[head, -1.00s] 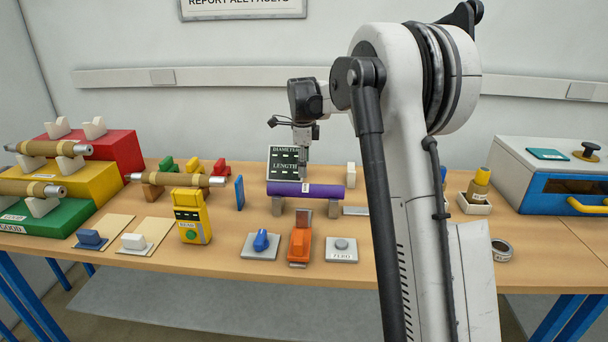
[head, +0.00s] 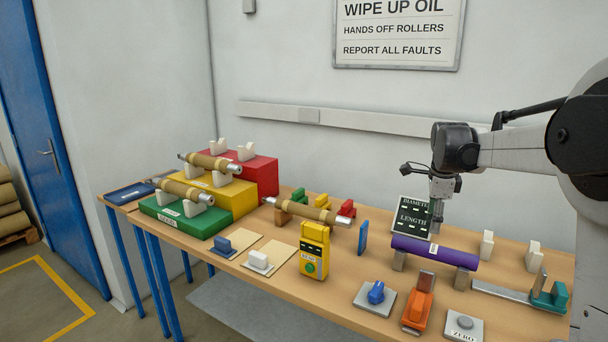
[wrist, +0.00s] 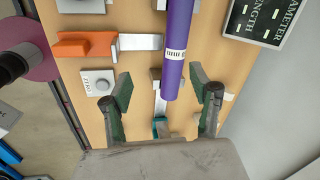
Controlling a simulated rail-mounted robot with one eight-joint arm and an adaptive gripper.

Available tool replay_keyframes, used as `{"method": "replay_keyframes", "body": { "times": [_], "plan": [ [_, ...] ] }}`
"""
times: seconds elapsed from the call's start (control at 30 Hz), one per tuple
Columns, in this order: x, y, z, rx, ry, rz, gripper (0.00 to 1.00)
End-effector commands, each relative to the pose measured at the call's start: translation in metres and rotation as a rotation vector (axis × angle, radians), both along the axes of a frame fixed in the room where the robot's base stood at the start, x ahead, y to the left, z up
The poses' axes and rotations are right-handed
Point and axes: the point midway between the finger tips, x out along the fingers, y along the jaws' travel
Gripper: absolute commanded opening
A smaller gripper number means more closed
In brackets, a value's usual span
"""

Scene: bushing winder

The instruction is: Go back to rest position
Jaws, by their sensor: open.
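My gripper (wrist: 162,98) is open, its two dark fingers spread wide on either side in the wrist view, with nothing held between them. In the head view my gripper (head: 437,222) points down behind the purple roller (head: 434,249), close to the black display panel marked DIAMETER and LENGTH (head: 414,214). I cannot tell from the head view how high the gripper is above the bench.
The wooden bench (head: 285,272) holds an orange clamp (head: 418,303), a ZERO button plate (head: 464,326), a blue knob (head: 376,292), a yellow meter (head: 313,250) and a teal slide block (head: 550,296). Green, yellow and red steps (head: 262,172) with brown rollers stand at left.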

Motion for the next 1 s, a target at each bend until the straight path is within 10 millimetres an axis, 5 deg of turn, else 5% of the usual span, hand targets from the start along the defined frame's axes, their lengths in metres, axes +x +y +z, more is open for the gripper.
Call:
{"method": "replay_keyframes", "body": {
  "times": [0.5, 1.0],
  "plan": [
    [-0.129, 0.084, 0.053, -0.162, -0.092, 0.637, 0.58],
    [-0.262, 0.143, 0.040, -0.391, -0.169, 1.227, 0.58]
  ]
}}
